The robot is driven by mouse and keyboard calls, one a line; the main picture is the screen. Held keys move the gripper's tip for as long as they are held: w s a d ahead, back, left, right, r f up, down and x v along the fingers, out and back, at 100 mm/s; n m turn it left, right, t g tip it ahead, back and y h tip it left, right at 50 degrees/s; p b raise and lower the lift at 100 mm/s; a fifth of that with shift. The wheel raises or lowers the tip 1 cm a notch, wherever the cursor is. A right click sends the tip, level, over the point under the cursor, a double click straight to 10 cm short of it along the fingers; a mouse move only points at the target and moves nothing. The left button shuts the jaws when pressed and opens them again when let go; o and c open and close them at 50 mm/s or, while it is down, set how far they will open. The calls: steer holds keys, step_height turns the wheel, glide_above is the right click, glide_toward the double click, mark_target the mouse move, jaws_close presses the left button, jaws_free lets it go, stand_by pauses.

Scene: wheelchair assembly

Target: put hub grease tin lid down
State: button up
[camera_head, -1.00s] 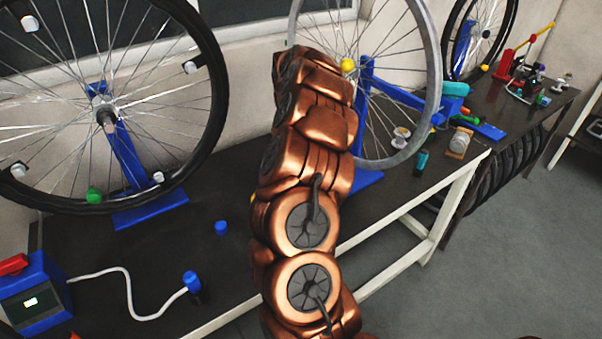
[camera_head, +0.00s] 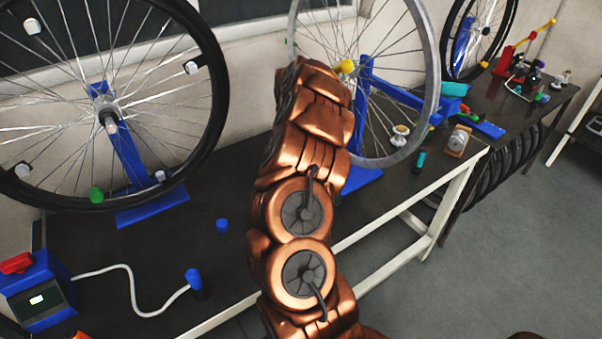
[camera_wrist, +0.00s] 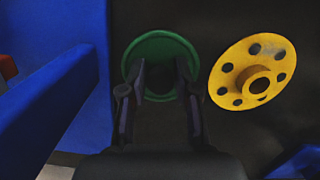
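A round green lid (camera_wrist: 160,49) shows in the wrist view, straight ahead of my gripper (camera_wrist: 160,72). Its rim reaches out past both fingertips. The two dark fingers stand apart in front of it, with the green face showing between them. I cannot tell whether the fingertips press on the lid or only stand over it, nor whether it rests on the dark surface. In the head view my copper-coloured arm reaches over the bench (camera_head: 200,265) and hides my gripper and the lid.
In the wrist view a yellow disc with holes (camera_wrist: 253,73) lies right of the lid, and a blue stand part (camera_wrist: 60,100) is close on the left. In the head view wheels (camera_head: 110,120) (camera_head: 432,70) stand on the bench, with a small blue cap (camera_head: 222,226) and a teal bottle (camera_head: 419,162).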

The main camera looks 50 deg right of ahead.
steer(key=o, duration=0.3)
steer(key=shift+r, duration=0.15)
step_height(320, 180, up, 12)
steer(key=w+b, duration=0.1)
steer(key=b, duration=0.1)
steer(key=shift+w+b, duration=0.25)
steer(key=shift+b, duration=0.1)
